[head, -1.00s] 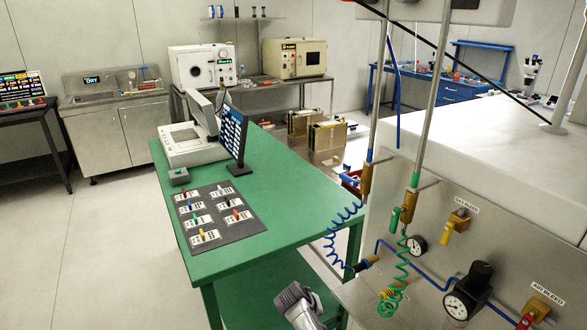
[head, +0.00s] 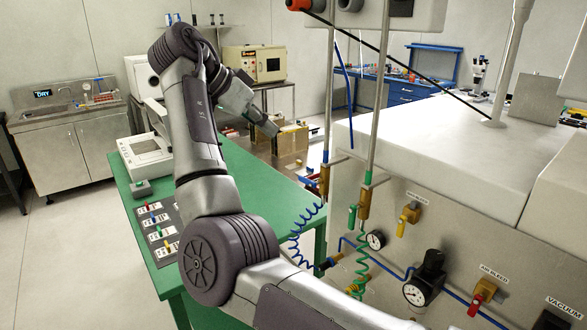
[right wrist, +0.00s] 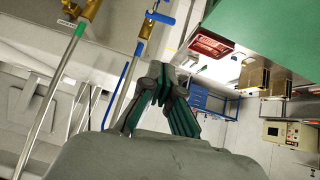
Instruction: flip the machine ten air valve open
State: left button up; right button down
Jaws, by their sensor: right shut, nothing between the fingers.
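Two brass valves sit on the upright pipes at the machine's front left corner. The left brass valve (head: 325,180) is on the pipe with a blue band; it also shows at the top of the right wrist view (right wrist: 146,29), with a blue lever (right wrist: 160,17) standing out across the pipe. The other brass valve (head: 364,204) has a green lever (head: 352,216) hanging beside its pipe. My right gripper (head: 273,129) is shut and empty, left of the pipes and apart from them; its dark fingers show in the right wrist view (right wrist: 163,82). My left gripper is not in view.
The machine panel holds a yellow-handled valve (head: 405,220), a red-handled valve (head: 478,298) by an AIR BLEED label, gauges and a black regulator (head: 430,270). Coiled blue and green hoses hang below the pipes. The green table (head: 240,165) stands left, partly behind my right arm.

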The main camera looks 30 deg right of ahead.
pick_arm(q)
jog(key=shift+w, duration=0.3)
pick_arm(e)
jog(key=shift+w, duration=0.15)
jog(key=p, duration=0.2)
send_over(307, 182)
jog(key=w+a, duration=0.2)
notch_tip(307, 182, down, 7)
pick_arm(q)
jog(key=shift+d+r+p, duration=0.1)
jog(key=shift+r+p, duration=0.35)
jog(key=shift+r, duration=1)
pick_arm(e)
jog(key=shift+d+f, duration=0.15)
jog(key=shift+f, duration=0.9)
jog(key=shift+d+f, duration=0.15)
jog(key=shift+f, duration=0.9)
jog(key=shift+d, duration=0.1)
